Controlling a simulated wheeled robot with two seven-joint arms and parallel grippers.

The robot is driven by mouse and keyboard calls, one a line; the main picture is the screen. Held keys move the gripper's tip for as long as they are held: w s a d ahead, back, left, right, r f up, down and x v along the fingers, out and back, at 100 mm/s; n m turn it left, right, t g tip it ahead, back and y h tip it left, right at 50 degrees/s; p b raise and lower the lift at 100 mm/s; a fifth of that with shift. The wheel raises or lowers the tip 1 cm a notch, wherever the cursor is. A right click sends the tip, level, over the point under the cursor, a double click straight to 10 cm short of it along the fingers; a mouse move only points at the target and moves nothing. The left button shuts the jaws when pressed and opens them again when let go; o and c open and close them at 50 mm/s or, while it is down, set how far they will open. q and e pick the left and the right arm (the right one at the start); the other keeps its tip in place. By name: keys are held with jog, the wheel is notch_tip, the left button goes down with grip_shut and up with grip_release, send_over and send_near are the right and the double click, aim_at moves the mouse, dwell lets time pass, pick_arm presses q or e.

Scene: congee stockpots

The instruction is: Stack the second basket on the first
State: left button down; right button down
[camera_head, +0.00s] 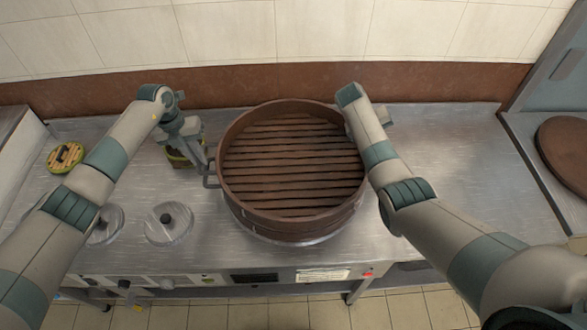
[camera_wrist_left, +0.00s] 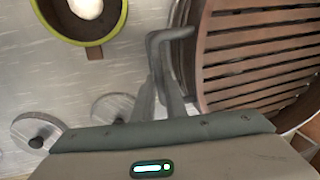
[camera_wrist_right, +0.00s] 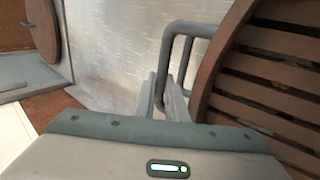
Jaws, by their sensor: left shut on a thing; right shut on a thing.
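A round brown basket (camera_head: 291,192) with a slatted floor sits over a metal rim at the middle of the counter. Its wall looks tall; I cannot tell whether one basket or two stacked ones show there. My left gripper (camera_head: 207,163) is shut on the basket's grey left handle (camera_wrist_left: 172,36), also clear in the left wrist view. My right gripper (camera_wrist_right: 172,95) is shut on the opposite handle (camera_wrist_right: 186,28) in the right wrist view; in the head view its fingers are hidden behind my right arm. The basket looks about level and empty.
A green-rimmed pot (camera_wrist_left: 121,20) stands left of the basket. A brown round lid (camera_head: 567,150) lies far right. The counter (camera_head: 450,160) right of my right arm is clear.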

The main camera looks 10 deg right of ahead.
pick_arm(q)
jog(key=shift+f+b, duration=0.3)
jog(key=shift+f, duration=0.05)
pick_arm(e)
jog(key=shift+f, duration=0.4)
pick_arm(q)
jog(key=c, duration=2)
grip_release()
pick_arm(e)
jog(key=c, duration=2)
grip_release()
pick_arm(q)
jog(key=shift+o, duration=1)
jog(key=shift+s, duration=0.1)
pick_arm(e)
jog(key=shift+o, duration=1)
jog(key=shift+s, duration=0.15)
pick_arm(q)
jog(key=shift+r, duration=0.1)
notch_tip(320, 180, up, 8)
jog(key=a, duration=0.1)
jog(key=shift+a, duration=0.2)
pick_arm(e)
jog(key=shift+a+f, duration=0.1)
jog(key=shift+a, duration=0.1)
jog(key=v, duration=1.2)
jog(key=shift+d, duration=0.2)
